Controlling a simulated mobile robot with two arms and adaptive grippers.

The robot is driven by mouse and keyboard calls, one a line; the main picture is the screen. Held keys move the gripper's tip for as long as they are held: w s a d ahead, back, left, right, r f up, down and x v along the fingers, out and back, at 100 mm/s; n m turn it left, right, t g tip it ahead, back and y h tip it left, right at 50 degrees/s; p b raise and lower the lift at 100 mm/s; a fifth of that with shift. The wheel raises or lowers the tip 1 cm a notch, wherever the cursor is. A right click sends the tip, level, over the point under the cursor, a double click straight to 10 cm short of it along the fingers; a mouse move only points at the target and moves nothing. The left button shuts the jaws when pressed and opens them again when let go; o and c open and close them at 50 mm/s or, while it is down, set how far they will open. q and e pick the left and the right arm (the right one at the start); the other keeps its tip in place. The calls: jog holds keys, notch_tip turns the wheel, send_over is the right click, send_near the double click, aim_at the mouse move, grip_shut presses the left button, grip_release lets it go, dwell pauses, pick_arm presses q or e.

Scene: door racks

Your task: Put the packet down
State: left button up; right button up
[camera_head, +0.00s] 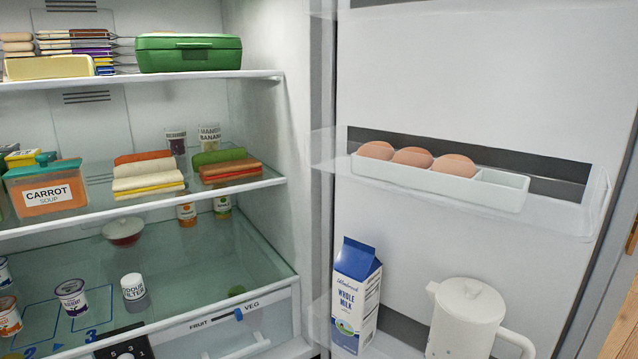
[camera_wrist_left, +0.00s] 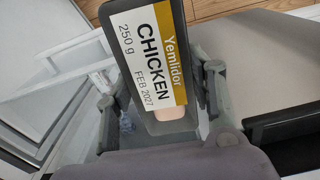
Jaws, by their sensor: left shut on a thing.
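The packet (camera_wrist_left: 150,55) shows in the left wrist view. It is dark grey with a white and gold label reading "Yemlidor CHICKEN 250 g FEB 2027", and a pale pinkish patch shows at its lower end. My left gripper (camera_wrist_left: 163,97) is shut on it, with one grey finger along each side. Neither the packet nor either gripper shows in the head view. My right gripper is in neither view.
The open fridge has a lower glass shelf (camera_head: 190,282) with several tubs and some bare glass. A middle shelf (camera_head: 120,207) holds a carrot soup box (camera_head: 46,190) and sandwiches. The door holds an egg tray (camera_head: 505,193), a milk carton (camera_head: 357,290) and a white jug (camera_head: 466,320).

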pick_arm(q)
jog(key=w+d+r+m+b, duration=0.2)
jog(key=w+d+r, duration=0.25)
jog(key=r, duration=0.25)
jog(key=w+d+r+m+b, duration=0.2)
jog(key=w+d+r, duration=0.1)
jog(key=w+r, duration=0.35)
jog(key=s+a+r+m+b, duration=0.1)
jog(key=s+a+r+b, duration=0.2)
jog(key=s, duration=0.6)
jog(key=shift+s+a+r, duration=0.3)
jog(key=shift+a, duration=0.85)
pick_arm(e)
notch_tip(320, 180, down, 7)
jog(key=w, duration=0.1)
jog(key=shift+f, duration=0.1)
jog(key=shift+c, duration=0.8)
